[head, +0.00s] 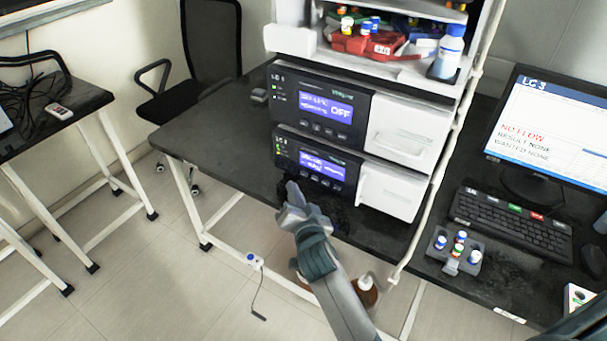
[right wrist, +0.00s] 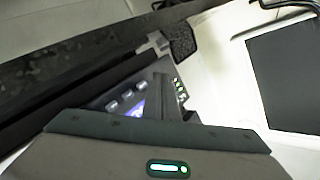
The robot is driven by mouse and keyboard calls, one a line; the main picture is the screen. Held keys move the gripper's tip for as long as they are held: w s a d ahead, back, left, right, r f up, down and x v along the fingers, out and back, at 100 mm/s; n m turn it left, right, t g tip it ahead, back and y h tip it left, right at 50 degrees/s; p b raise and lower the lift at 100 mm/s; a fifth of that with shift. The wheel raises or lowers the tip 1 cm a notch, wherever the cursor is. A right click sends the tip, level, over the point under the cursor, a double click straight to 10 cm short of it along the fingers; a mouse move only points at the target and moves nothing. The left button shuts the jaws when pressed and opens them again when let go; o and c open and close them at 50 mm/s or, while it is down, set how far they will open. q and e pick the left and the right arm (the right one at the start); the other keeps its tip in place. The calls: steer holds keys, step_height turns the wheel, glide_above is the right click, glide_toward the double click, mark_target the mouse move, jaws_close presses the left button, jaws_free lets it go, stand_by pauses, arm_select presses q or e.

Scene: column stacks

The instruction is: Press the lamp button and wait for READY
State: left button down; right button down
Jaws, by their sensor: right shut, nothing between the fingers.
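Two stacked instrument units stand on the dark bench. The upper unit (head: 377,113) has a blue display (head: 327,107) reading OFF in large letters. The lower unit (head: 387,190) has a lit blue display (head: 322,164) whose text is too small to read. Small buttons sit under each display; which one is the lamp button I cannot tell. My right gripper (head: 291,190) is shut and empty, close in front of the lower unit's lower left front; contact is unclear. In the right wrist view, the lower unit's buttons (right wrist: 122,101) and green lights (right wrist: 180,89) show beside the gripper (right wrist: 160,88).
A monitor (head: 552,135) reads LC 3, NO FLOW, RESULT NONE, WANTED NONE. A keyboard (head: 512,224) and a vial rack (head: 457,252) are on the right. A shelf tray (head: 400,68) with bottles tops the stack.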

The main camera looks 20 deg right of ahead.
steer(key=shift+s+a, duration=0.8)
steer(key=shift+a, duration=0.25)
stand_by(6.4)
